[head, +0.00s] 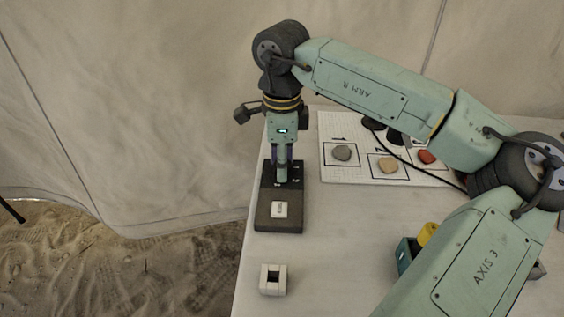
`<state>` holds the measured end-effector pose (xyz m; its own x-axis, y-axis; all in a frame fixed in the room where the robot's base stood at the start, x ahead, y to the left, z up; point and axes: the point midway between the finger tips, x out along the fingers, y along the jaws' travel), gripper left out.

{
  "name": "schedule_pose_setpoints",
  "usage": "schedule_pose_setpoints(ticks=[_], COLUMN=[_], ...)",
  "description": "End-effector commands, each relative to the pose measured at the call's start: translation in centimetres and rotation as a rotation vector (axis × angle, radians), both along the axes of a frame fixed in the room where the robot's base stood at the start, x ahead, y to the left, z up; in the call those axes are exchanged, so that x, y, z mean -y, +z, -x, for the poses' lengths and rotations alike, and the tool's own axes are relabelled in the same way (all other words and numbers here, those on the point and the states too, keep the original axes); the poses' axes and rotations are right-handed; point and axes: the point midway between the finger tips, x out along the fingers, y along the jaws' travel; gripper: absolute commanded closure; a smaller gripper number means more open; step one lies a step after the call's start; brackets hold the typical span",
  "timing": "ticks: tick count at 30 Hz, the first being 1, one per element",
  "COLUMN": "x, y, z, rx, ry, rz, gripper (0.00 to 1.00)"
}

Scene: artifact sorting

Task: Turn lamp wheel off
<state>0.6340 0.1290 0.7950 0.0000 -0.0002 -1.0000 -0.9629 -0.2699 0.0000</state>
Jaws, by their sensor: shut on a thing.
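A dark control box (263,212) with a white label (280,210) on its near half lies on the table's left side. My gripper (283,173) points straight down over the far half of this box, with its fingers close to the top face. It is shut on the lamp wheel, which is mostly hidden between and behind the fingers. Small white marks show on the box beside the fingertips. I cannot tell which way the wheel is turned, and no lit lamp is clear in view.
A white mat (330,175) with marked squares holds a grey stone (341,152), a tan stone (387,165) and a red stone (427,157). A white hollow block (273,280) stands in front. A teal container with a yellow piece (427,234) is partly behind my arm.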

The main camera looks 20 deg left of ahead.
Motion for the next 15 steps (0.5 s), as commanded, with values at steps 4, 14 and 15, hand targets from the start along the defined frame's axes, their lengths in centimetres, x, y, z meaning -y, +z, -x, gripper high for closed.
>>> schedule_pose_setpoints(ticks=[4, 14, 15], x=[-0.09, -0.08, -0.07], y=[0.04, 0.05, 0.04], z=[0.02, 0.03, 0.03], rx=[0.0, 0.0, 0.0], ry=[0.011, 0.011, 0.011], rz=[-0.002, -0.002, -0.002], gripper=[0.95, 0.65, 0.62])
